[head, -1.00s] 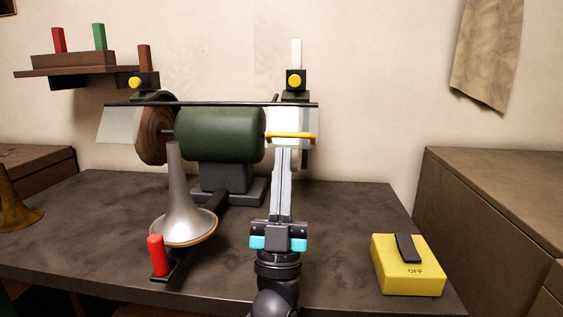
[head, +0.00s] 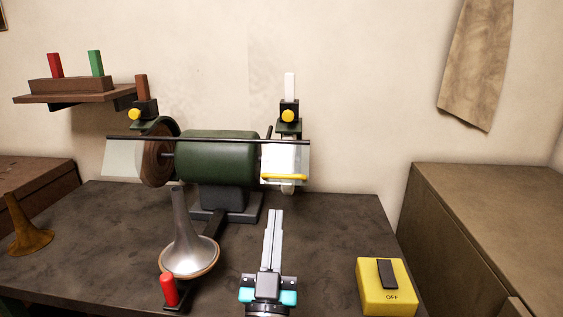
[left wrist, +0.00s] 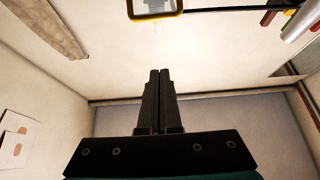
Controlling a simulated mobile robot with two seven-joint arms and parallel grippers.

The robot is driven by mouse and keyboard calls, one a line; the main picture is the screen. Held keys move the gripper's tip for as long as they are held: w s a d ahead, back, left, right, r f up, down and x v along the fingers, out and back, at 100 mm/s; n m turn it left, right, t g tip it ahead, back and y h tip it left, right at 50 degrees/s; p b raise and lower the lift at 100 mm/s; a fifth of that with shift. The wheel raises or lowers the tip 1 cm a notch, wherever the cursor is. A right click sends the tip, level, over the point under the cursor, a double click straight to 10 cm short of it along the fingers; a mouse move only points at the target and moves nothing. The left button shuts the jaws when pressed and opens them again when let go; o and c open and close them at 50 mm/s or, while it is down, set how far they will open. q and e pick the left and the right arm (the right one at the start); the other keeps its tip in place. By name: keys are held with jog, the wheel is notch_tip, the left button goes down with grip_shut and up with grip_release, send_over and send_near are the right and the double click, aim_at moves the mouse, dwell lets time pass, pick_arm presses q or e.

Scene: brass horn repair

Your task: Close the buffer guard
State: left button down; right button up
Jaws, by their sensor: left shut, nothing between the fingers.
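The buffer (head: 218,157) is a green motor on a grey base, with a brown wheel (head: 156,162) at its left end. The guard at its right end (head: 284,158) is a pale panel hanging below a dark bar, with a yellow handle (head: 284,178) along its lower edge. My left gripper (head: 274,212) is shut and empty in front of and below the guard, apart from it. In the left wrist view its closed fingers (left wrist: 157,72) point toward a yellow-edged piece (left wrist: 155,8), apparently the guard handle. The right wheel is hidden. My right gripper is out of view.
A silver horn bell (head: 183,243) with a red-handled piece (head: 169,289) stands left of my gripper. A brass bell (head: 28,228) is at far left. The bench (head: 335,225) is clear between.

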aim_at(282, 183)
pick_arm(q)
jog(key=shift+w+r+b, duration=0.35)
jog(key=shift+w+b, duration=0.05)
jog(key=shift+w, duration=1.5)
jog(key=shift+w+r+b, duration=0.3)
jog(key=shift+w+b, duration=0.15)
jog(key=shift+w, duration=1.4)
jog(key=shift+w+r+b, duration=0.35)
jog(key=shift+w+b, duration=0.05)
jog(key=shift+w, duration=1.5)
